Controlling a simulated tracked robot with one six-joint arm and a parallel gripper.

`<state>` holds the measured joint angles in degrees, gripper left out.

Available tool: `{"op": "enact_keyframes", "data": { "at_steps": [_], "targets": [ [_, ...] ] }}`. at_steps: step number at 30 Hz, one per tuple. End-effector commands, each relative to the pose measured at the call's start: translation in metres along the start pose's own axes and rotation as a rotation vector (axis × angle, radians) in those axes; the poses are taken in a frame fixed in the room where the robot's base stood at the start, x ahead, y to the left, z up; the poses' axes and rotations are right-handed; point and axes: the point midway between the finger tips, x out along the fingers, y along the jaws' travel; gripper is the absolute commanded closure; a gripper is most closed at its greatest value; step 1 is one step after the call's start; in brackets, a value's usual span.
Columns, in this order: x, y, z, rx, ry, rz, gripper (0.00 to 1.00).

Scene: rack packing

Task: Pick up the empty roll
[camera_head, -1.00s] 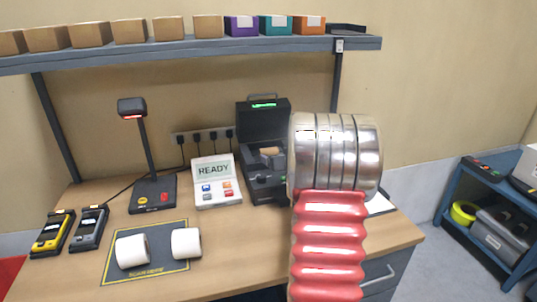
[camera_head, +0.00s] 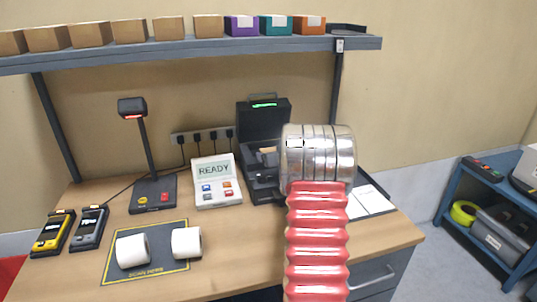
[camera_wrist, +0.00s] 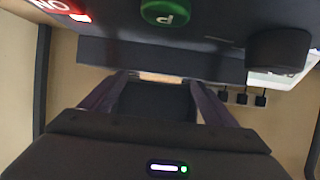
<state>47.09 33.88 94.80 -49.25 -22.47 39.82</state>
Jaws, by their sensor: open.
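The label printer (camera_head: 263,120) stands open at the back of the bench, its lid up with a green light. A small brown cardboard core, which looks like the empty roll (camera_head: 268,150), sits in it, partly hidden by my arm. In the wrist view a tan strip, likely the empty roll (camera_wrist: 160,77), shows at the tips of my open gripper (camera_wrist: 160,86). The fingers lie either side of it; I cannot tell whether they touch it. In the head view my arm hides the gripper.
Two white rolls (camera_head: 187,242) lie on the dark mat (camera_head: 160,274) at the front left. A READY display unit (camera_head: 217,182) stands left of the printer, and a scanner lamp (camera_head: 150,160) beyond it. A shelf (camera_head: 200,52) with several boxes spans above. White paper (camera_head: 370,202) lies right.

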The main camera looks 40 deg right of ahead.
Motion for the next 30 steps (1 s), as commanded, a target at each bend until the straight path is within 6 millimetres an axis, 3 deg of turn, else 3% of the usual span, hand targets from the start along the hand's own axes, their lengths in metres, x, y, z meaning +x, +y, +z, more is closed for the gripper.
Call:
{"op": "enact_keyframes", "data": {
  "at_steps": [5,18,30],
  "targets": [
    [0.004,0.0,0.0,0.0,0.0,0.0,0.19],
    [0.048,-0.003,-0.003,-0.001,0.0,0.0,0.19],
    [0.052,-0.003,-0.003,0.0,0.0,0.001,0.19]
  ]
}}
